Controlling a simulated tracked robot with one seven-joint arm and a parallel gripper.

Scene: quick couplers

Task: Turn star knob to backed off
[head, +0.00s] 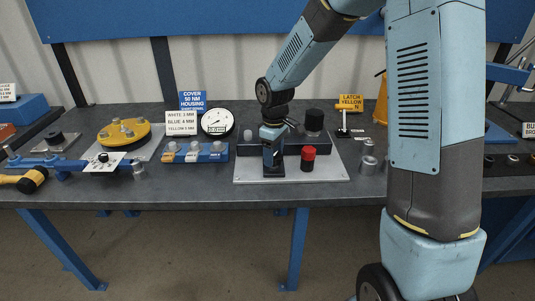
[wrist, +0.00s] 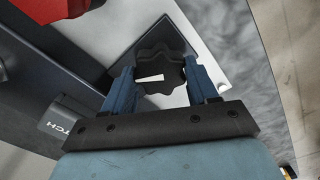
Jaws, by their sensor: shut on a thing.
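The star knob (wrist: 158,60) is black and lobed, with a white pointer mark on its top, and shows in the wrist view between my fingers. My gripper (wrist: 165,82) is shut on it, with one blue finger on each side. In the head view my gripper (head: 272,155) points down over the left part of a light mounting plate (head: 315,178) on the bench. The knob is hidden behind the gripper there. The wrist view shows the pointer mark lying roughly level, but no scale I can read.
A red knob (head: 308,158) stands close to the right of my gripper, with a black cylinder (head: 314,122) behind it. A blue block (head: 190,152) with several fittings and a dial gauge (head: 217,122) are to the left. Loose metal fittings (head: 369,160) stand to the right.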

